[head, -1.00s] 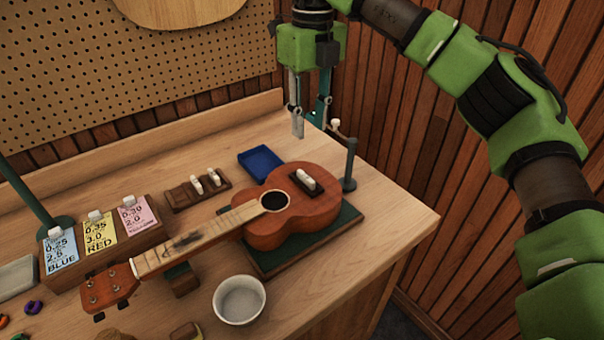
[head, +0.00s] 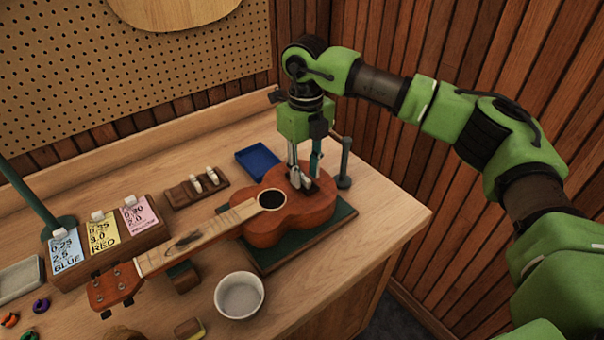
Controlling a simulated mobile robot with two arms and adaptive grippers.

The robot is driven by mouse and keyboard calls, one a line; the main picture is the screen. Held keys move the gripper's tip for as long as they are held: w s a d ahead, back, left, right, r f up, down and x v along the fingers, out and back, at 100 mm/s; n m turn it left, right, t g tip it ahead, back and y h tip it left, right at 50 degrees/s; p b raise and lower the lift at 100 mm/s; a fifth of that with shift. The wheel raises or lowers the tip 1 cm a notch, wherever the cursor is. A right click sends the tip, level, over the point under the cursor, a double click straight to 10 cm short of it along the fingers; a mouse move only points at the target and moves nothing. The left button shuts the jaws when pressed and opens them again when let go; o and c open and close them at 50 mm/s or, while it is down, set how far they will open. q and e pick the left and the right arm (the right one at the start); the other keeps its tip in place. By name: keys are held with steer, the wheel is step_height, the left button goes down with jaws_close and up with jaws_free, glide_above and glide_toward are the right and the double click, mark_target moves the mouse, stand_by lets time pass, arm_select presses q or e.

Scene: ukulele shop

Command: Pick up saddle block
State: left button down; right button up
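The ukulele (head: 290,222) lies face up on a green mat (head: 322,236), its neck pointing to the lower left. In the earlier frame a small white block sits on its dark bridge, right of the sound hole; I take it to be the saddle block. Now my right gripper (head: 305,178) points down with its fingertips at the bridge (head: 313,188), around where that block was. The fingers largely cover the block, and I cannot tell whether they press on it. My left gripper is out of view.
A dark wooden holder (head: 181,195) with white pieces and a blue tray (head: 258,162) stand behind the ukulele. A dark post (head: 345,163) rises close right of my gripper. A white bowl (head: 239,296) and labelled card stand (head: 103,248) are in front and left.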

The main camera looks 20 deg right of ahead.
steer(key=shift+f, duration=0.3)
jaws_close()
steer(key=shift+r, duration=0.1)
